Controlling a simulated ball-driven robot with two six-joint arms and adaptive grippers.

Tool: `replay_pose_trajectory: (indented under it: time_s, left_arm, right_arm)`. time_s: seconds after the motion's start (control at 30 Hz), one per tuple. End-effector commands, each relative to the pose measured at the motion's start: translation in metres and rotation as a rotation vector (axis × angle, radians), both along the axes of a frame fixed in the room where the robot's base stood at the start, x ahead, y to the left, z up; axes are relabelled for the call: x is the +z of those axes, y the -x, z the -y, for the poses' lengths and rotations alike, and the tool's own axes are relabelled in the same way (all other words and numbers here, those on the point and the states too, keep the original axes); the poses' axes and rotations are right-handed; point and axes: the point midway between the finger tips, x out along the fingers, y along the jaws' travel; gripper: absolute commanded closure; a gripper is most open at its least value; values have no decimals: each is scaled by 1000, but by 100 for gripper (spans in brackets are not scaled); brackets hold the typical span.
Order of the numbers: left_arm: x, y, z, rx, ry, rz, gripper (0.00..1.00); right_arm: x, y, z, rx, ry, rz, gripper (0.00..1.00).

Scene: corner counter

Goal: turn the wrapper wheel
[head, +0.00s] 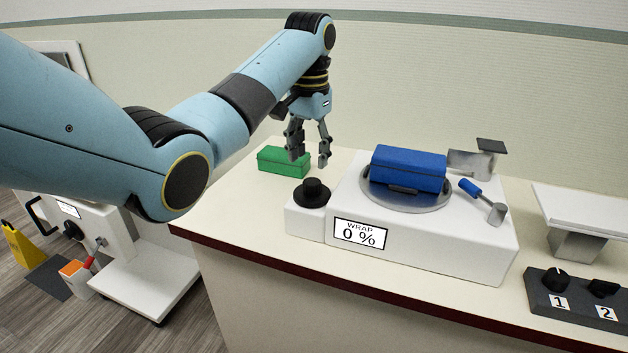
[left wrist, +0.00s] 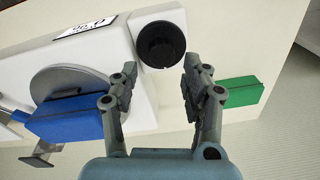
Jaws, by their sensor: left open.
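The wrapper is a white machine (head: 424,232) on the counter, with a small screen (head: 359,234) reading "WRAP 0 %". A blue box (head: 408,168) sits on its grey round turntable (head: 408,198). A black knob-like wheel (head: 312,192) stands on the low left block of the machine. My left gripper (head: 309,162) is open and empty, pointing down above and a little behind the black wheel. In the left wrist view the black wheel (left wrist: 161,45) shows just beyond the gap between the open fingertips (left wrist: 160,70), apart from them. My right gripper is in neither view.
A green box (head: 284,161) lies on the counter behind the wheel, close to my left gripper. A blue-handled crank (head: 483,200) is at the machine's right. A white raised plate (head: 585,212) and a dark panel with knobs 1 and 2 (head: 575,296) stand farther right.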

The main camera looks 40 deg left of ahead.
Motion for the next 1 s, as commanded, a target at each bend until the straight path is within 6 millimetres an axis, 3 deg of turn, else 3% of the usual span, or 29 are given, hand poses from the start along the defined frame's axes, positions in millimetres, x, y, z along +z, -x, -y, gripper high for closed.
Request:
replay_pose_trajectory:
  time_s: [0.1,0.23,0.7,1.0]
  left_arm:
    - [22,-15,-4,9,19,-16,53]
    - [24,-18,-5,11,27,-26,53]
    - [-59,-17,-5,11,27,-27,53]
    - [-80,-18,-5,11,26,-23,53]
  right_arm:
    - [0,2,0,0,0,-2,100]
    - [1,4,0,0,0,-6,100]
    - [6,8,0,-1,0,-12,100]
    - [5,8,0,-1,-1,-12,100]
